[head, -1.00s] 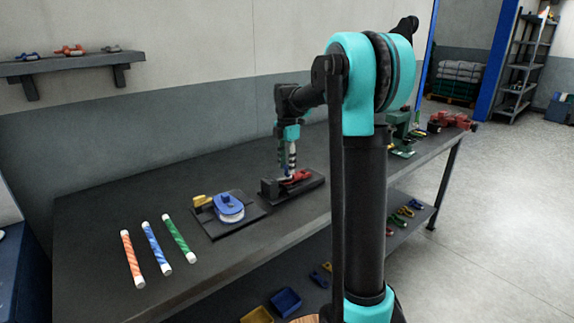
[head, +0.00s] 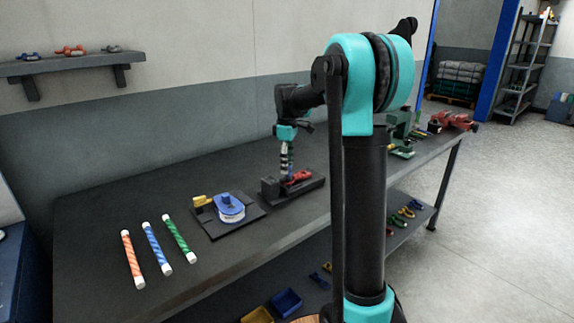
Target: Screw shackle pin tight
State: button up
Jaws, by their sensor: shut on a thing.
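A red shackle (head: 299,177) lies in a black fixture (head: 312,188) on the dark workbench. My gripper (head: 287,175) points straight down at the left part of the shackle, low in the fixture. It is shut on the shackle pin, which is too small and too covered by the fingers to make out. I cannot tell how deep the pin sits in the shackle.
A blue-and-white spool tool (head: 230,207) on a black plate stands left of the fixture. Orange, blue and green striped rods (head: 156,248) lie further left. A green press (head: 403,146) and a red vise (head: 450,121) stand to the right. Bins (head: 286,302) sit below.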

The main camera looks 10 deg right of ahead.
jog(key=m, duration=0.5)
jog(key=shift+w+m, duration=0.15)
jog(key=shift+m, duration=0.15)
jog(key=m, duration=0.5)
jog(key=shift+d+r, duration=0.1)
jog(key=shift+d, duration=0.05)
jog(key=m, duration=0.5)
jog(key=shift+d+m, duration=0.1)
jog(key=shift+m, duration=0.3)
jog(key=m, duration=0.5)
jog(key=shift+m, duration=0.3)
jog(key=m, duration=1)
jog(key=shift+s+m, duration=0.2)
jog(key=shift+m, duration=0.2)
jog(key=m, duration=0.5)
jog(key=shift+s, duration=0.1)
jog(key=shift+m, duration=2.3)
